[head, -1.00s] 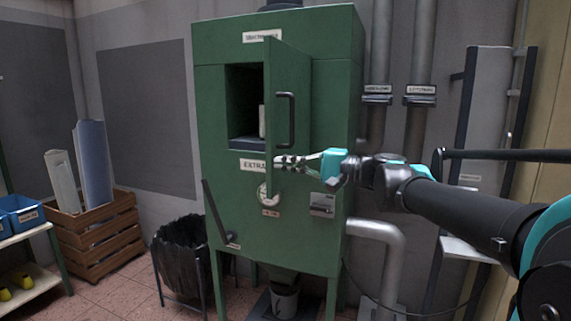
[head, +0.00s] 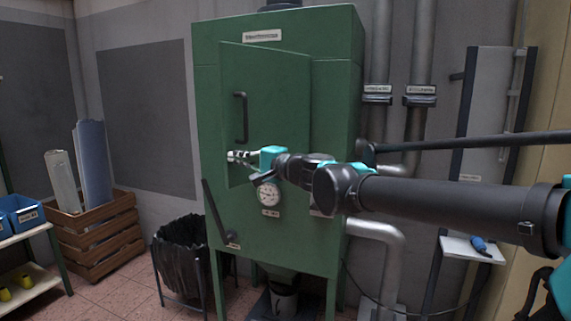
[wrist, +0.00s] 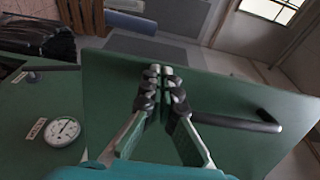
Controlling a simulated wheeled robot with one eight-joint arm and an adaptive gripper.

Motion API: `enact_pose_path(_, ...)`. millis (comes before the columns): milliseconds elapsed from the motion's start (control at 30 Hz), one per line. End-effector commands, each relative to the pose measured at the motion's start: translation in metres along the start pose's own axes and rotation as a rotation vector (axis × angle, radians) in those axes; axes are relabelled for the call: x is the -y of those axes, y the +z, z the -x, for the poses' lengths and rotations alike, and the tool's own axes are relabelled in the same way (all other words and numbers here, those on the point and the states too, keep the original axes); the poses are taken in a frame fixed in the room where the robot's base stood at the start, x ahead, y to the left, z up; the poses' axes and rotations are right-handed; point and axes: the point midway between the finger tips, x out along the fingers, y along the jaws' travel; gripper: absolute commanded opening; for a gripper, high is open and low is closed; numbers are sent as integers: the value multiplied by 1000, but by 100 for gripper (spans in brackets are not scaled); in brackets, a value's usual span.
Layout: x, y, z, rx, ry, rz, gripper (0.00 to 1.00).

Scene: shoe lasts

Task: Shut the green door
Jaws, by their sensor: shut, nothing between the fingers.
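The green door (head: 275,110) hangs from its right side on the front of the green cabinet (head: 335,120). It covers the opening but looks still ajar, its free left edge standing out from the cabinet face. The black handle (head: 240,117) is near that edge; it also shows in the wrist view (wrist: 235,122). My gripper (head: 232,156) is shut and empty, in front of the door's lower left part, below the handle. In the wrist view the fingertips (wrist: 160,72) overlap the door panel (wrist: 240,95); I cannot tell whether they touch it.
A round dial (head: 268,194) and a slanted black lever (head: 218,212) are on the cabinet below the door. A black bin (head: 180,255) and a wooden crate (head: 95,238) stand to the left. Pipes (head: 385,255) run along the right.

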Motion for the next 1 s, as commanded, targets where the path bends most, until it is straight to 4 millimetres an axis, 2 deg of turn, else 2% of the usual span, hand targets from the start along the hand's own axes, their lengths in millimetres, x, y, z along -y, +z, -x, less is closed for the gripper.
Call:
enact_pose_path(300, 0, -6, -75, 2, 0, 0, 0)
enact_pose_path(467, 0, -13, -121, -119, 0, 0, 0)
enact_pose_path(700, 0, -41, -186, -303, 0, 0, 0)
enact_pose_path(1000, 0, -88, -255, -522, 0, 0, 0)
